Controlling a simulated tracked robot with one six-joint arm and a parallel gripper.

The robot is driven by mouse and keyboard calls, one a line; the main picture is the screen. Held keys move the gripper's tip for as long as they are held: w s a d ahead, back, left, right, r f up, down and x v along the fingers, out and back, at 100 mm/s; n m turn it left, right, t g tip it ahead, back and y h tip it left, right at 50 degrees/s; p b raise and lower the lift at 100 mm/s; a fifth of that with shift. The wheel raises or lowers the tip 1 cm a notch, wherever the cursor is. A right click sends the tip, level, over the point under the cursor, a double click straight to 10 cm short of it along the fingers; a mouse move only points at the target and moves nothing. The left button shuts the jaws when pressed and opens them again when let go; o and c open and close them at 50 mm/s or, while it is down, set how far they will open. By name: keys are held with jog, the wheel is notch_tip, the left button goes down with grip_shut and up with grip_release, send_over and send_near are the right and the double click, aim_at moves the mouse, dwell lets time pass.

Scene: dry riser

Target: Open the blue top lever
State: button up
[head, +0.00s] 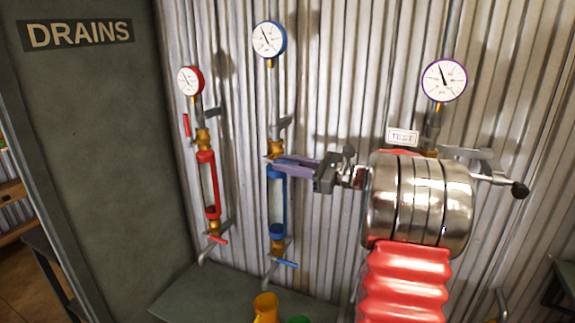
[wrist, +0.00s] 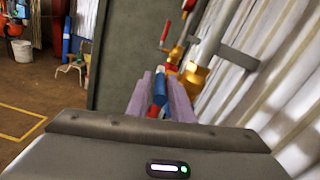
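The blue riser (head: 277,205) stands upright against the corrugated wall, with a brass valve (head: 275,150) above its blue-framed sight tube. My gripper (head: 280,168) reaches in from the right at that top valve, and its purple fingers hide most of the lever there. In the wrist view the blue top lever (wrist: 159,88) lies between the two fingers (wrist: 160,98), with a small gap visible beside it. The gripper looks open around the lever. The brass valve (wrist: 195,76) is just right of the fingers there.
A blue lower lever (head: 286,263) is at the riser's base. A red riser (head: 208,180) with its own levers stands to the left, beside the grey DRAINS panel (head: 95,130). A blue-rimmed gauge (head: 269,40) is above. A yellow jug (head: 265,306) is below.

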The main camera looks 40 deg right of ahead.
grip_shut()
